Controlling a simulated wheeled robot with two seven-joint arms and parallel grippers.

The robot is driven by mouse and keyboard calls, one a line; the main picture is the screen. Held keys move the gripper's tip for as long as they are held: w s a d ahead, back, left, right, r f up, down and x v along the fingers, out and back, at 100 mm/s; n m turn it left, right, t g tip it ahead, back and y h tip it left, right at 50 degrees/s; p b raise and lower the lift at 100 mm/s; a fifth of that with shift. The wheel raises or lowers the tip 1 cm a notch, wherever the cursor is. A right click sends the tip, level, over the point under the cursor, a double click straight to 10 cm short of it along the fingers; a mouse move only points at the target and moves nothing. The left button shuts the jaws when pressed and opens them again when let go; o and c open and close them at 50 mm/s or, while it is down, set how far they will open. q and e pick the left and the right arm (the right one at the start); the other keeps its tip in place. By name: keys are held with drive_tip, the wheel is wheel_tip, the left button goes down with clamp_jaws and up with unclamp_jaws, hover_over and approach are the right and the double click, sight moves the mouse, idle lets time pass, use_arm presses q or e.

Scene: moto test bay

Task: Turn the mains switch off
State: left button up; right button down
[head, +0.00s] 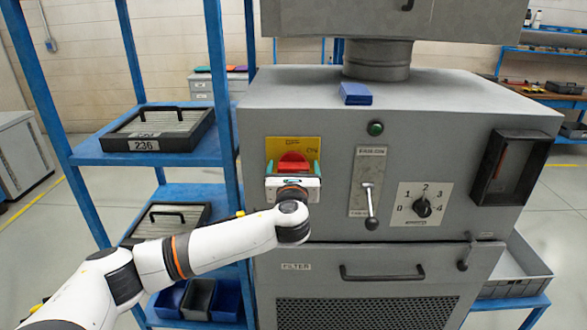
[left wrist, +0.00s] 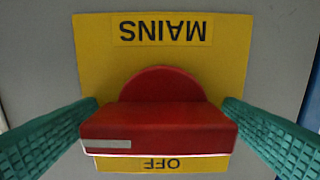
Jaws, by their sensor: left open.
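The mains switch (head: 293,161) is a red rotary handle on a yellow plate (head: 279,145) at the left of the grey cabinet's front. In the left wrist view, the handle (left wrist: 165,130) lies level, with a white mark near its left end. The plate (left wrist: 235,45) shows MAINS and OFF upside down there; OFF is below the handle. In the head view, lettering like ON is right of the handle. My left gripper (head: 293,172) is open, its green fingers at the handle's two ends. I cannot tell whether they touch it. My right gripper is not in view.
Right of the switch are a lever (head: 371,205), a numbered dial (head: 423,207) and a dark-framed gauge (head: 509,168). A green button (head: 375,128) is above. A blue box (head: 355,93) lies on the cabinet. A blue shelf rack (head: 88,152) stands close on the left.

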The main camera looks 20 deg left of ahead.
use_arm(q)
drive_tip(key=c, duration=1)
drive_tip(key=shift+f+n, duration=0.1)
drive_tip(key=shift+n, duration=0.3)
drive_tip(key=n+b, duration=0.1)
drive_tip(key=n, duration=0.2)
drive_tip(key=shift+n, duration=0.3)
drive_tip(key=n+b, duration=0.1)
drive_tip(key=n, duration=0.3)
drive_tip(key=shift+n, duration=0.3)
drive_tip(key=n+b, duration=0.1)
drive_tip(key=n, duration=0.3)
drive_tip(key=shift+n+b, duration=0.3)
drive_tip(key=shift+b, duration=0.05)
drive_tip(key=shift+n+b, duration=0.55)
drive_tip(key=shift+n, duration=1.65)
